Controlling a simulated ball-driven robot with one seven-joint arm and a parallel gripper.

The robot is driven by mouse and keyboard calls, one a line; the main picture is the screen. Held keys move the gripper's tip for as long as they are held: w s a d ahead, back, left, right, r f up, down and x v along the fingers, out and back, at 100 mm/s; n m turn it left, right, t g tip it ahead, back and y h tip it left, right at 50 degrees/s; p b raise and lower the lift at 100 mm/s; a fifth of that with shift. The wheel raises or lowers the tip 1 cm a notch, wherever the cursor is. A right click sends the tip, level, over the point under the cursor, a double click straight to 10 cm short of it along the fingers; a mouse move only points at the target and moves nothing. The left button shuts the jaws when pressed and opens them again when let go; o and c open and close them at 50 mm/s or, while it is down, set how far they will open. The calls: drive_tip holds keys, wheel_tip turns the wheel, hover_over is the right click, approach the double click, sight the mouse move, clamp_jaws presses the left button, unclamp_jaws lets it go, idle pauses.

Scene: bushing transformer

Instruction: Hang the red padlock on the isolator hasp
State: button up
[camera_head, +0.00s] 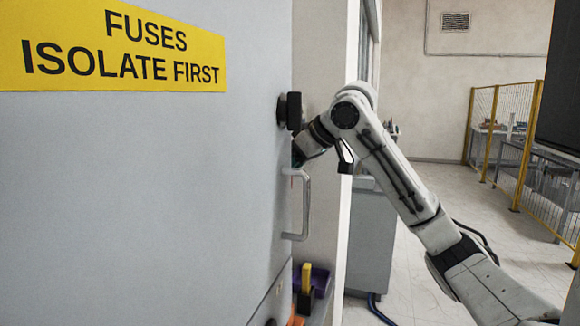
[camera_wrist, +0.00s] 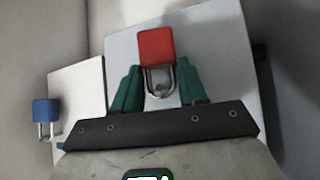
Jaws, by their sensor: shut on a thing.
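In the wrist view, the red padlock (camera_wrist: 156,47) has its body up and its steel shackle down between the two green fingers of my gripper (camera_wrist: 160,88). My gripper is shut on the padlock around its shackle. In the head view, my gripper is mostly hidden at the edge of the grey door, just below a black block (camera_head: 290,110) on that door. I cannot make out the isolator hasp for certain in either view.
A blue padlock (camera_wrist: 43,112) hangs at the left of the wrist view, beside a pale plate (camera_wrist: 78,88). The grey door (camera_head: 150,190) bears a yellow fuse sign (camera_head: 110,48) and a handle (camera_head: 304,205). A grey cabinet (camera_head: 370,235) stands behind. Open floor lies to the right.

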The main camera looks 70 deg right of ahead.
drive_tip(key=o, duration=1.3)
drive_tip(key=b+v, duration=0.1)
drive_tip(key=v, duration=1)
drive_tip(key=shift+d+f, duration=0.1)
drive_tip(key=shift+d, duration=0.05)
